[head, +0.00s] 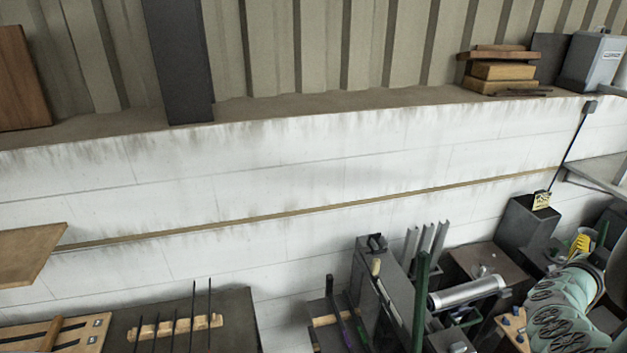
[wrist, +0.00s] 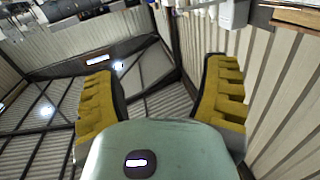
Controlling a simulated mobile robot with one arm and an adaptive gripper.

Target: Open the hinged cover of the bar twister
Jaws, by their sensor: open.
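My gripper (wrist: 163,92) is open in the wrist view, with its two yellow ridged fingers wide apart and nothing between them. I cannot tell which one is the bar twister. No hinged cover can be made out for certain. The gripper touches nothing that I can see.
A rack of thin rods (head: 175,328) is at the lower left. Stacked wood blocks (head: 500,72) and a grey box (head: 592,62) sit on the ledge. The wrist view shows corrugated walls.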

